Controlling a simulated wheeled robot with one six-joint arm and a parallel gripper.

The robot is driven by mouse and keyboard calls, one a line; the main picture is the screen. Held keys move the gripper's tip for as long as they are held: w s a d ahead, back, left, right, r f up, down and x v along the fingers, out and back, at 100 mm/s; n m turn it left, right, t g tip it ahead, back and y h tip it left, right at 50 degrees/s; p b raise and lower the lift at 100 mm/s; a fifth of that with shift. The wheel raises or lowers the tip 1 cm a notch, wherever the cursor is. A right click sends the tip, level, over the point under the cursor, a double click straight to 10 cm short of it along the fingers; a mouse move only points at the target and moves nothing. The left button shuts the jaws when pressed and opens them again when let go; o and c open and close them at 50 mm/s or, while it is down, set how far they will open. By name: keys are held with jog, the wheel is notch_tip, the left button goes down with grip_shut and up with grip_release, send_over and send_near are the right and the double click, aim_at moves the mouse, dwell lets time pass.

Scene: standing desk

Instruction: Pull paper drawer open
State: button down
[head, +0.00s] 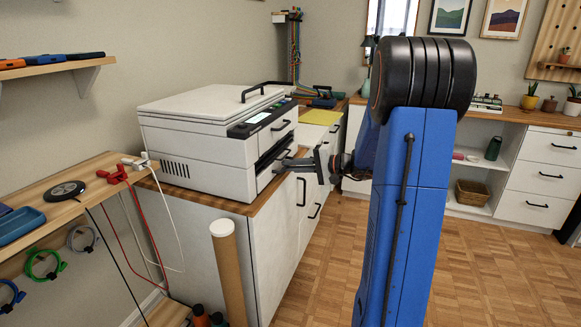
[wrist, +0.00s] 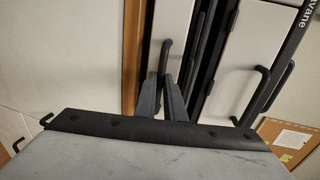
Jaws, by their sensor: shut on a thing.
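The white printer (head: 200,135) stands on a wood-topped white cabinet, left of centre in the head view. Its paper drawer is low on the front, facing right, and partly hidden by my gripper. My gripper (head: 287,163) reaches in from the right at drawer height. In the wrist view, my gripper (wrist: 163,100) has its two dark fingers closed on the black bar handle (wrist: 166,56) of a white front panel (wrist: 172,22), which I take to be the paper drawer. How far the drawer stands out from the printer I cannot tell.
The cabinet (head: 275,225) below has black handles. A cardboard tube (head: 228,270) stands in front of it. A wooden shelf (head: 75,195) with cables is at left. The wooden floor (head: 490,280) to the right is clear.

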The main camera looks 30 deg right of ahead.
jog(key=f+v, duration=0.3)
jog(key=v, duration=1.1)
jog(key=s+f+v, duration=0.1)
jog(key=f+v, duration=0.2)
jog(key=v, duration=1.1)
jog(key=shift+s+d, duration=0.25)
jog(key=shift+d, duration=0.25)
jog(key=c, duration=1.9)
grip_release()
jog(key=shift+o, duration=0.2)
jog(key=v, duration=1.7)
jog(key=shift+s, duration=0.2)
jog(key=shift+d, duration=0.1)
